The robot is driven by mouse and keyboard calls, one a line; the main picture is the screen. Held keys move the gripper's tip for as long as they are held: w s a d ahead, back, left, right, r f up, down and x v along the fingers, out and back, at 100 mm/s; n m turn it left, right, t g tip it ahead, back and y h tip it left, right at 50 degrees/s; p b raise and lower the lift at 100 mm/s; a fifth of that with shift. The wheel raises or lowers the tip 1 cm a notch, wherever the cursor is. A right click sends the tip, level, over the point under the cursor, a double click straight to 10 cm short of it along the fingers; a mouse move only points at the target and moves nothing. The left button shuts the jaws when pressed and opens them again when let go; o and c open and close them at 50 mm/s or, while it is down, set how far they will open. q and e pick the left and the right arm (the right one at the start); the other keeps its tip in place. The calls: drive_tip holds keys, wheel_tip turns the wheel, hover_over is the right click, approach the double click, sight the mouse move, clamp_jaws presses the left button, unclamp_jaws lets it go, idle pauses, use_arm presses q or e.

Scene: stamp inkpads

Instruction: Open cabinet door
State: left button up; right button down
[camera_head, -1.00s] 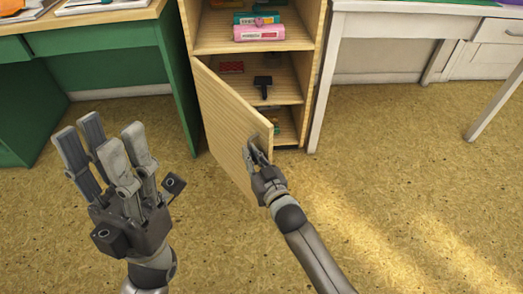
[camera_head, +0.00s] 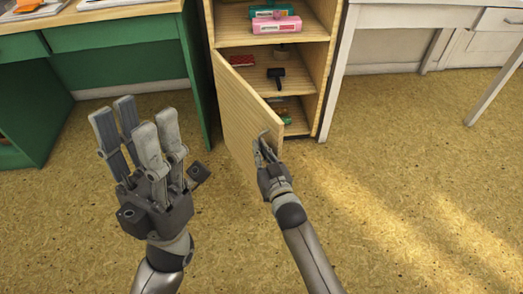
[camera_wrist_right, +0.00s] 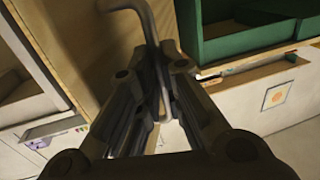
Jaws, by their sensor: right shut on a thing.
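The wooden cabinet (camera_head: 328,60) stands at top centre in the head view. Its door (camera_head: 237,112) is hinged on the left and stands partly open, swung out toward me. My right gripper (camera_head: 264,150) is at the free edge of the door, shut on the door handle. The handle (camera_wrist_right: 152,35) is a dark bent bar in the right wrist view, running between the fingers. My left gripper (camera_head: 138,130) is open and empty, fingers pointing up, to the left of the door and apart from it.
Shelves inside hold a pink box (camera_head: 275,25), a red item (camera_head: 242,60) and a dark stamp-like tool (camera_head: 276,75). A green desk (camera_head: 120,52) stands left, a white table (camera_head: 342,60) right. The floor (camera_head: 410,180) at right is clear.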

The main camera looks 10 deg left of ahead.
drive_tip(key=shift+w+a+r, duration=0.1)
drive_tip(key=shift+w+r, duration=0.05)
drive_tip(key=shift+r, duration=0.2)
drive_tip(key=c, duration=1.6)
unclamp_jaws()
drive_tip(key=shift+a+f, duration=0.15)
drive_tip(key=shift+f, duration=0.1)
drive_tip(key=shift+o, duration=0.2)
drive_tip(key=shift+d+f, duration=0.1)
drive_tip(key=shift+d, duration=0.1)
drive_tip(key=v, duration=1.2)
drive_tip(key=shift+a, duration=0.1)
